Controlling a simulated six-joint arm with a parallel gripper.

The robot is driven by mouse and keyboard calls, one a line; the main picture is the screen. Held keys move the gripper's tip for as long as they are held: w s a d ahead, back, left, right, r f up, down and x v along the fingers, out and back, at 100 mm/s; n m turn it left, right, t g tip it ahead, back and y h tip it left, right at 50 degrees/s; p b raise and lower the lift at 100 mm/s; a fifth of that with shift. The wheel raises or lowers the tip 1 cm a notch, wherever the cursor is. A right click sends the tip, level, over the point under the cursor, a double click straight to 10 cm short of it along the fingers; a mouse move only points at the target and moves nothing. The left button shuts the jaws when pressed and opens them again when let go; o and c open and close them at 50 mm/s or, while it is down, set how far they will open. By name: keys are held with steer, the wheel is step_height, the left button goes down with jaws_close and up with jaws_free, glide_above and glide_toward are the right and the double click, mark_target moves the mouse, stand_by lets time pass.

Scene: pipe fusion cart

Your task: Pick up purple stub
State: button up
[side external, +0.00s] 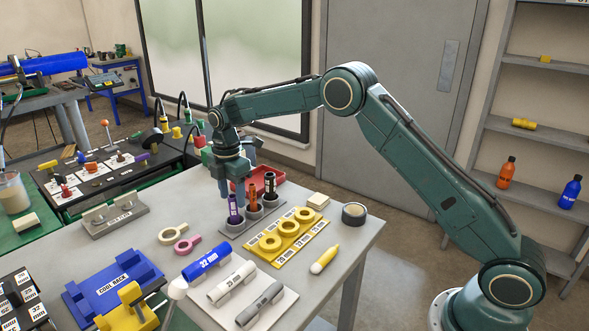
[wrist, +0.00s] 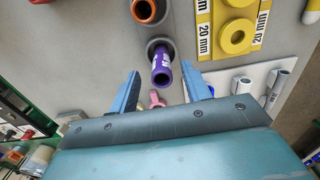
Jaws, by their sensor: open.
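The purple stub (side external: 234,207) stands upright in the left hole of a grey holder (side external: 238,232) on the table. In the wrist view the purple stub (wrist: 162,70) shows its open top end and a white label. My gripper (side external: 235,192) is above and around the stub's top in the side view. In the wrist view my gripper (wrist: 166,88) is open, with one blue finger on each side of the stub, apart from it. Whether a finger touches the stub is hard to tell from the side.
An orange-brown stub (side external: 253,193) and a black-and-white stub (side external: 270,186) stand beside it in the holder. A yellow ring rack (side external: 288,237) lies to the right. A red tray (side external: 258,181) is behind. Pink and cream rings (side external: 187,245) lie in front.

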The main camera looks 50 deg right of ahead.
mark_target(234, 210)
steer(key=shift+f, duration=0.15)
steer(key=shift+s+a+f, duration=0.1)
steer(key=shift+f, duration=2.35)
steer(key=shift+c, duration=0.2)
jaws_close()
